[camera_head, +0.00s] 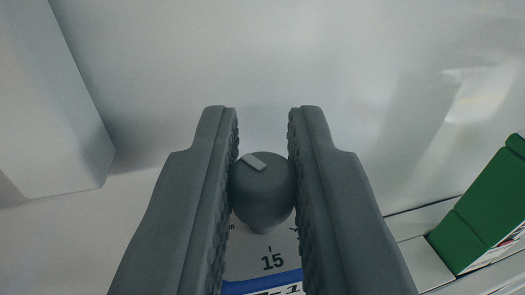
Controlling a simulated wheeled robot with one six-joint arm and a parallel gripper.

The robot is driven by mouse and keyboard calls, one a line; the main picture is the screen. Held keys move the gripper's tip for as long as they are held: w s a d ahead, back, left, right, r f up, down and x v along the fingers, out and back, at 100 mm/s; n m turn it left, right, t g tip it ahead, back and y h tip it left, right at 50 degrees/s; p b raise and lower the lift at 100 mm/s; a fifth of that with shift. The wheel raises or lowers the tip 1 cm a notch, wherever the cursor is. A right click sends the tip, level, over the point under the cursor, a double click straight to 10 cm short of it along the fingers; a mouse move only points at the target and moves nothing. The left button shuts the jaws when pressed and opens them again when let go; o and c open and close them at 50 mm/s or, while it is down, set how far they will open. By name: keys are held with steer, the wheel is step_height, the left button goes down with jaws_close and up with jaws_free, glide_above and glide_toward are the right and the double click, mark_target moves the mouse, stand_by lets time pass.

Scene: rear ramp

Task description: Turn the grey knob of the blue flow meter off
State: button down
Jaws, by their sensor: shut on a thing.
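The grey knob (263,192) is in the middle of the view, between the two fingers of my gripper (264,180). The fingers are shut on its left and right sides. A light raised pointer mark (252,162) on the knob's top slants to the upper left. Below the knob a pale dial plate shows the number 15 and a short tick. The blue flow meter (262,286) shows only as a blue strip at the bottom, partly covered by my fingers. Other dial marks are mostly hidden.
A white box-like block (50,110) stands at the left. A green box (485,215) with a white printed side sits at the right edge, by a pale ledge. A plain pale wall (270,60) lies behind the knob.

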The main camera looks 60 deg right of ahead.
steer(key=shift+n+t+y, duration=2.1)
steer(key=shift+n+t, duration=0.1)
steer(key=shift+t, duration=0.5)
steer(key=shift+y, duration=0.3)
steer(key=c, duration=1.4)
jaws_free()
steer(key=shift+s+a, duration=0.1)
steer(key=v, duration=1.7)
steer(key=shift+f, duration=0.25)
steer(key=shift+o, duration=0.3)
steer(key=shift+s, duration=0.1)
